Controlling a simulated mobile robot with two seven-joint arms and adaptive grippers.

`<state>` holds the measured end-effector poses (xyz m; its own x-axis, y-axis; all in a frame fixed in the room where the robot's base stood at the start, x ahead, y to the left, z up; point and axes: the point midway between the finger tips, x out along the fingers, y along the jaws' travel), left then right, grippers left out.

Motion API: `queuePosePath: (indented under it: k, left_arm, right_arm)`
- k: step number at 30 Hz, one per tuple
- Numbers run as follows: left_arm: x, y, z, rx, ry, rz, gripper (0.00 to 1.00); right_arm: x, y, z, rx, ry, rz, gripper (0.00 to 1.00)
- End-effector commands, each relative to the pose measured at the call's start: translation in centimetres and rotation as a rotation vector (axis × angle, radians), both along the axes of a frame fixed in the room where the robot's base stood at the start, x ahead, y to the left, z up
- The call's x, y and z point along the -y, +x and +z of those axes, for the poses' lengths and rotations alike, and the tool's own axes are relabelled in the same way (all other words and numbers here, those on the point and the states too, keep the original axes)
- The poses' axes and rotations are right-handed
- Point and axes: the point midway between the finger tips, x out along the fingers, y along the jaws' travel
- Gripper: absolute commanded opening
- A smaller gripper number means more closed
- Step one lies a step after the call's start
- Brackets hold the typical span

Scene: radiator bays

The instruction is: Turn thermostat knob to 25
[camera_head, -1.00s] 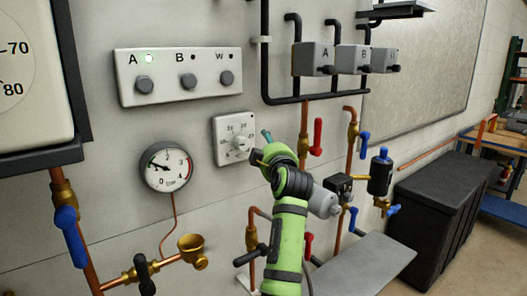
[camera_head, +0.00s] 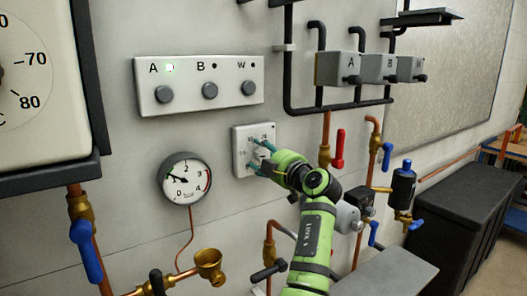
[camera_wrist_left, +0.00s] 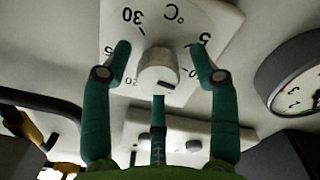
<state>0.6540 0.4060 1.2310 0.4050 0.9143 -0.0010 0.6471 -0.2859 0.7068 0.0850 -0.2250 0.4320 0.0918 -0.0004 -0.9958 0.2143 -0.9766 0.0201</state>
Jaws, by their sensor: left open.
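The thermostat is a white square plate (camera_head: 241,138) with a number dial, on the grey wall right of the pressure gauge. Its round white knob (camera_wrist_left: 158,70) shows in the left wrist view with a dark mark at its lower right edge. The printed 30 is at the knob's upper left; part of the scale is hidden by the fingers. My left gripper (camera_head: 260,155) is at the plate and mostly covers the knob in the head view. Its teal fingers are open, one on each side of the knob with gaps, and a third finger is below it. My right gripper is not in view.
A pressure gauge (camera_head: 185,178) is left of the thermostat, and a panel with buttons A, B, W (camera_head: 199,82) is above. Copper pipes with a red valve handle (camera_head: 339,148) and blue handles stand to the right. A dark bin (camera_head: 465,213) is on the floor at right.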

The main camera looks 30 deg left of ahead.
Motion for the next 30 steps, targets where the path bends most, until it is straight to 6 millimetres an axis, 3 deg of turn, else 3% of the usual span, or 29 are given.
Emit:
queuePosePath:
  k: [8,11,12,13,30]
  left_arm:
    - [-0.22,0.10,-0.04,0.001,0.000,-0.001,0.60]
    - [-0.21,0.10,-0.04,0.001,0.000,-0.001,0.24]
    - [-0.20,0.09,-0.03,0.001,0.000,-0.001,0.08]
    - [-0.20,0.08,-0.02,0.001,0.000,-0.001,0.04]
    - [-0.25,0.04,0.04,-0.113,0.052,0.001,0.04]
  right_arm:
    - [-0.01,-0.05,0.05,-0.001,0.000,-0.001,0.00]
    - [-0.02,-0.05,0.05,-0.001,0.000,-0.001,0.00]
    - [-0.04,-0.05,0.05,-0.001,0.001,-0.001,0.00]
    - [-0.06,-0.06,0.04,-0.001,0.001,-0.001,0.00]
    - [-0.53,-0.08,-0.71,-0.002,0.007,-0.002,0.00]
